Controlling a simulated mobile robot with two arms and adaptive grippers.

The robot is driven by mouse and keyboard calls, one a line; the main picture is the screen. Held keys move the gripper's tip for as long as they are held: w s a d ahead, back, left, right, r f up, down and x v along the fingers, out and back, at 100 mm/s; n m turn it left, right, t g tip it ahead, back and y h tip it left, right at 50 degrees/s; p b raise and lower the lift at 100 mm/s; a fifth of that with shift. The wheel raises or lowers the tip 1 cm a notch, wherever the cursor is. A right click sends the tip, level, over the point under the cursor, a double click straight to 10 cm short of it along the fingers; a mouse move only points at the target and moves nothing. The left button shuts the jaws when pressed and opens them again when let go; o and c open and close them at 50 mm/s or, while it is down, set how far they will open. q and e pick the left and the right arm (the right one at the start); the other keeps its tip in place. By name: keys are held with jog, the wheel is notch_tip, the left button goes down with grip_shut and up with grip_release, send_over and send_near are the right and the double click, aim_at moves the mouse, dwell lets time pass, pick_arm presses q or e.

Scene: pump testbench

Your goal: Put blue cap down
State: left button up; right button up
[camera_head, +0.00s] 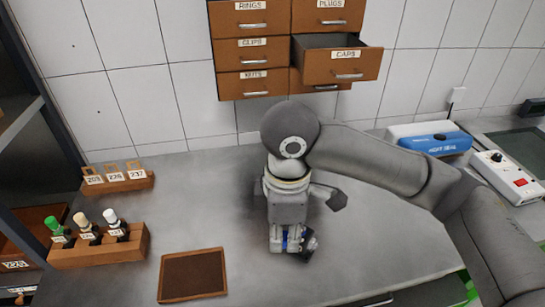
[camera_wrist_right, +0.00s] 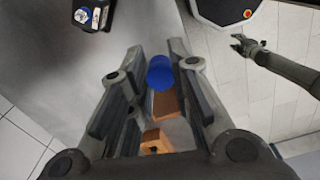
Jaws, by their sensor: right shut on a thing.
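The blue cap (camera_wrist_right: 160,73) shows in the right wrist view between the fingertips of my right gripper (camera_wrist_right: 162,62). The gripper is shut on it. In the head view my right gripper (camera_head: 288,240) points down over the middle of the grey worktop, and only bits of blue show between its fingers. How far the cap is above the surface is hard to tell. My left gripper is outside the head view; a small dark gripper (camera_wrist_right: 248,45) at the end of an arm shows in the right wrist view, too small to judge its jaws.
A brown tray (camera_head: 192,276) lies left of the right gripper. A wooden rack (camera_head: 100,252) holds bottles with green, cream and white tops. The CAPS drawer (camera_head: 340,66) stands open. A blue and white heat sealer (camera_head: 436,143) is at right. Bare worktop (camera_head: 215,210) lies between.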

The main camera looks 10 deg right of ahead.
jog(key=shift+d+f+m, duration=0.2)
jog(key=shift+d+m, duration=0.15)
jog(key=shift+m, duration=0.25)
jog(key=s+d+f+m, duration=0.2)
jog(key=d+f+m, duration=0.4)
jog(key=d+m, duration=0.4)
jog(key=shift+s+d+f+m+b, duration=0.15)
jog(key=shift+d+m+b, duration=0.15)
jog(key=shift+m, duration=2.2)
